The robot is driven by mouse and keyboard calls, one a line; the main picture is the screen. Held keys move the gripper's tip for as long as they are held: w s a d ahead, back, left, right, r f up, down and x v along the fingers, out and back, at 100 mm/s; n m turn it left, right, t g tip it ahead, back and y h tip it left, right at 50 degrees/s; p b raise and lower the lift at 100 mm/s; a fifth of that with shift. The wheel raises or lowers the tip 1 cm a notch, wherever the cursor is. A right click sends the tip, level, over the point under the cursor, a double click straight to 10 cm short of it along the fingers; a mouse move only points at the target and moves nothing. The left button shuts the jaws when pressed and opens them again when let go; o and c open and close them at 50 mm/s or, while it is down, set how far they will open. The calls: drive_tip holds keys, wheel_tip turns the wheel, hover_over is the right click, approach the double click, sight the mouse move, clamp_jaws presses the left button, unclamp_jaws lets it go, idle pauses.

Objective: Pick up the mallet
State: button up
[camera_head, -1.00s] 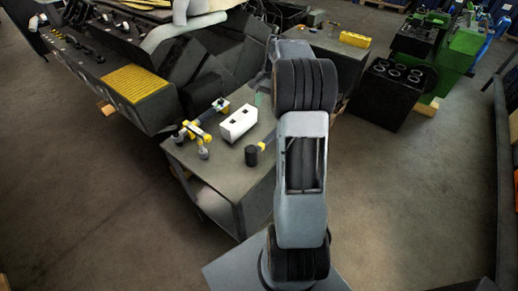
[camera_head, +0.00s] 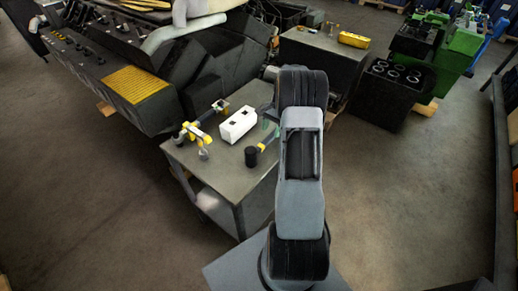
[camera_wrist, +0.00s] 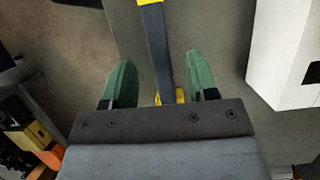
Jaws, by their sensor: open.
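The mallet (camera_head: 252,156) lies on the grey cart top (camera_head: 222,181), its black head near the front and its yellow-banded handle running back to the right. In the wrist view the dark handle (camera_wrist: 156,45) with yellow bands runs between the two green fingers. My gripper (camera_wrist: 160,66) is open, one finger on each side of the handle with gaps to it. In the head view my gripper (camera_head: 269,122) shows partly beside the handle, mostly behind my arm. The mallet's head is out of the wrist view.
A white block with dark openings (camera_head: 238,124) stands close to the left of the mallet, and right of my gripper in the wrist view (camera_wrist: 278,55). A yellow and grey tool (camera_head: 197,134) is at the cart's left. A large engine (camera_head: 190,60) stands behind.

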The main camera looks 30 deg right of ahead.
sight(270, 137)
drive_tip(key=shift+p+x, duration=0.8)
drive_tip(key=shift+x, duration=1.75)
drive_tip(key=shift+c, duration=0.4)
clamp_jaws()
